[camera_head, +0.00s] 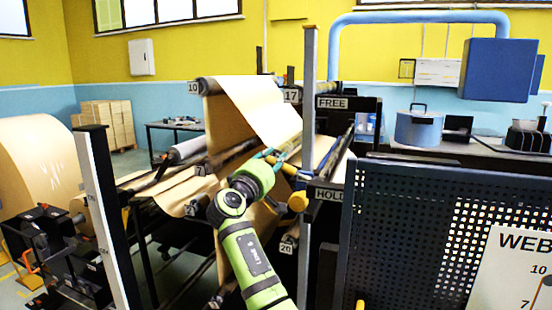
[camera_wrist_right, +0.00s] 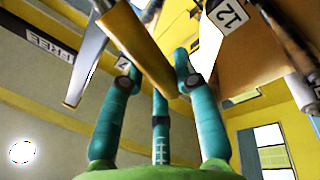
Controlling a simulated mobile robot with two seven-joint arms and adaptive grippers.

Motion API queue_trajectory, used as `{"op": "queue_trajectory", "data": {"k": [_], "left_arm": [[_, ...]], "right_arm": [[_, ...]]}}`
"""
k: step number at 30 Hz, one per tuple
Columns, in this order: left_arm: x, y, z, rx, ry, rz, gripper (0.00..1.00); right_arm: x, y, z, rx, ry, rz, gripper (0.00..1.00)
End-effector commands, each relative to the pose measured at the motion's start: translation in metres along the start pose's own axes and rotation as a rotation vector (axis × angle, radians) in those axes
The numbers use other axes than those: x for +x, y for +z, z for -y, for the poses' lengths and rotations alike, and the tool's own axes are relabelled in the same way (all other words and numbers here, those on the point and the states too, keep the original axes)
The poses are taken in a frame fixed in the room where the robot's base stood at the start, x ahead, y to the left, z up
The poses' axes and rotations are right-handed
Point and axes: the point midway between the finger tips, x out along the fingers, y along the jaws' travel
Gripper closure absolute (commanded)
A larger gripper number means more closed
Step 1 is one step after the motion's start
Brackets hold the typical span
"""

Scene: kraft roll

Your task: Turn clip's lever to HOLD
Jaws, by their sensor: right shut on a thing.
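My right gripper (camera_head: 276,160) has teal fingers and reaches up from the bottom of the head view to the clip area. In the right wrist view its fingers (camera_wrist_right: 158,72) are shut around a yellow bar (camera_wrist_right: 143,52), which looks like the clip's lever. In the head view a short yellow piece of the lever (camera_head: 289,170) shows beside the fingertips. The FREE label (camera_head: 333,103) is above this height and the HOLD label (camera_head: 329,194) a little below it. The FREE label also shows in the wrist view (camera_wrist_right: 48,47). The lever's pivot is hard to make out. My left gripper is out of view.
Brown kraft web (camera_head: 235,110) hangs over rollers close to my right gripper. A grey upright post (camera_head: 308,80) stands just right of it. A yellow knob (camera_head: 298,201) sits below. A dark perforated panel (camera_head: 420,220) fills the right front.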

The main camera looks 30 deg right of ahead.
Motion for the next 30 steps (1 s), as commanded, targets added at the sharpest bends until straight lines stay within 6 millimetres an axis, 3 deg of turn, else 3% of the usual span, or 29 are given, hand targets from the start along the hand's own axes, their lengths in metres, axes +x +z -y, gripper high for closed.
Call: {"op": "queue_trajectory", "data": {"k": [14,15,16,26,30], "left_arm": [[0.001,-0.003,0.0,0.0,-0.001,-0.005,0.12],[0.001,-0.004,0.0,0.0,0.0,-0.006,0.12],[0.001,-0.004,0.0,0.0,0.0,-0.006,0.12],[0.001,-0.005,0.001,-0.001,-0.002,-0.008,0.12],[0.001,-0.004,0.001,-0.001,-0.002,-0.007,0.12]], "right_arm": [[-0.002,-0.001,0.005,-0.006,-0.008,-0.006,1.0],[-0.002,-0.001,0.005,-0.006,-0.008,-0.005,0.54],[-0.002,-0.001,0.005,-0.006,-0.008,-0.005,0.44],[-0.001,0.0,0.003,-0.008,-0.004,-0.002,0.44],[-0.011,-0.001,0.004,-0.007,-0.004,-0.003,0.44]]}}
